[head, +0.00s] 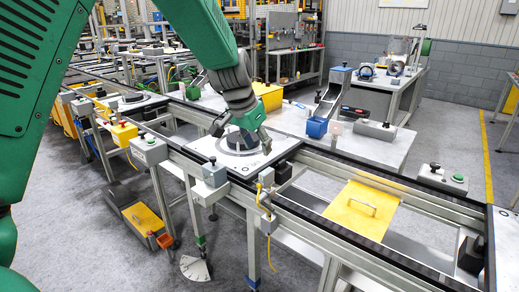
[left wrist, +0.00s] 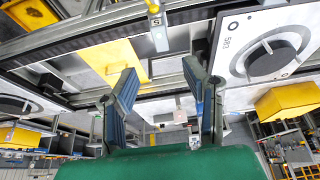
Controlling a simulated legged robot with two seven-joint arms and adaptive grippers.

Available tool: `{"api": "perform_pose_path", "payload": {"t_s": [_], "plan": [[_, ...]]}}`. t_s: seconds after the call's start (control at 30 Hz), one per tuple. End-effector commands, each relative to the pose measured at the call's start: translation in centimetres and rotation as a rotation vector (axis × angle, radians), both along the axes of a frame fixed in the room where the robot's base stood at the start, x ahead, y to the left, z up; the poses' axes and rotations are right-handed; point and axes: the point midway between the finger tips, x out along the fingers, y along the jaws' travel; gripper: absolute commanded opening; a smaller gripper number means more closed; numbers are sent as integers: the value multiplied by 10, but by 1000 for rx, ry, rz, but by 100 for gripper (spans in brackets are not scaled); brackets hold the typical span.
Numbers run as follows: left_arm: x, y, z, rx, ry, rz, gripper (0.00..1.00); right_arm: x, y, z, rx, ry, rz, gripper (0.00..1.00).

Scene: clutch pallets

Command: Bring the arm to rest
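My left arm, green, comes in from the left and bends down in the head view. My left gripper (head: 238,132) hangs over a white pallet (head: 196,148) on the conveyor. A dark round clutch part (head: 242,143) sits on that pallet, partly hidden by the gripper. In the left wrist view the two fingers of my left gripper (left wrist: 163,88) stand apart with nothing between them. A numbered white pallet (left wrist: 232,50) with a dark ring part (left wrist: 272,62) lies to the right there. My right gripper is in neither view.
The conveyor rails (head: 325,240) run across the front, with a yellow plate (head: 364,210) with a handle between them. Another pallet (head: 130,104) stands further left. Behind are a blue bin (head: 317,128), a yellow bin (head: 268,97) and a workbench. Grey floor is open at right.

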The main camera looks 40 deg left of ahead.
Motion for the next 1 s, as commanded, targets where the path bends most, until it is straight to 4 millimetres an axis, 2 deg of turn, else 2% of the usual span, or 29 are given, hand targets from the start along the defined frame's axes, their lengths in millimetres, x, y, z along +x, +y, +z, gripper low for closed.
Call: {"api": "perform_pose_path", "payload": {"t_s": [0.37,0.47,0.57,0.67,0.73,0.8,0.87,0.9,0.97,1.0], "plan": [[0,0,0,0,-1,0,40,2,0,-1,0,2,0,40],[-3,-1,-14,8,10,5,40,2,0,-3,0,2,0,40],[-13,-2,-55,29,45,19,40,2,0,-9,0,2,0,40],[-34,-6,-120,67,94,40,40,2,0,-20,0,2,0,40],[-56,-10,-171,96,128,50,40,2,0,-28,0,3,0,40],[-82,-16,-218,119,159,54,40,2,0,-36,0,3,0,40],[-108,-21,-257,135,184,56,40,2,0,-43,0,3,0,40],[-127,-25,-282,142,199,53,40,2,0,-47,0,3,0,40],[-158,-33,-316,147,222,48,40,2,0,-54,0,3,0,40],[-179,-39,-337,147,237,44,40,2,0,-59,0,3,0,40]]}}
